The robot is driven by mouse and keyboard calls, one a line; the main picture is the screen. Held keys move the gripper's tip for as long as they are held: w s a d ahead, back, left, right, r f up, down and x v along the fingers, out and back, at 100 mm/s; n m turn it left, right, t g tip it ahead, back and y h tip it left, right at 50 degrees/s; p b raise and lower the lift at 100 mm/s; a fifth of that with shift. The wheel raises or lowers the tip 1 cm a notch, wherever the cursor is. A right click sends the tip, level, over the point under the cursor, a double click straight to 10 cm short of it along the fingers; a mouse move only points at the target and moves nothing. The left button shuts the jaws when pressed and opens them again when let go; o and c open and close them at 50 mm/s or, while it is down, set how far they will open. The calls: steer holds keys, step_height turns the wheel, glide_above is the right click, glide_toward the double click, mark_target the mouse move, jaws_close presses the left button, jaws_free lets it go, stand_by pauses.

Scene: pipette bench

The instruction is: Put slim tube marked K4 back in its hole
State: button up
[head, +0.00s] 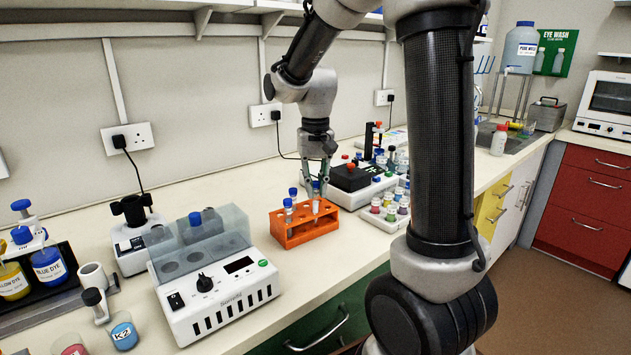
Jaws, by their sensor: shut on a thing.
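An orange tube rack (293,241) stands on the bench in the head view, left of my arm. My gripper (318,181) points down over the rack's right part. It is shut on a slim blue-capped tube (316,203), which is upright. The tube's lower end is at the rack's top; I cannot tell how deep it sits in a hole. No K4 mark is readable on it. Two other blue-capped tubes stand in the rack, one at the front left (288,212) and one behind it (293,194).
A white heater block (222,307) with a clear shield stands left of the rack. A white device (351,187) and a tray of small coloured jars (375,220) stand close on the right. Bare bench lies in front of the rack.

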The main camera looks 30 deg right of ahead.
steer(key=shift+f, duration=0.45)
jaws_close()
steer(key=shift+f, duration=0.65)
steer(key=o, duration=0.9)
jaws_free()
step_height(320, 180, up, 12)
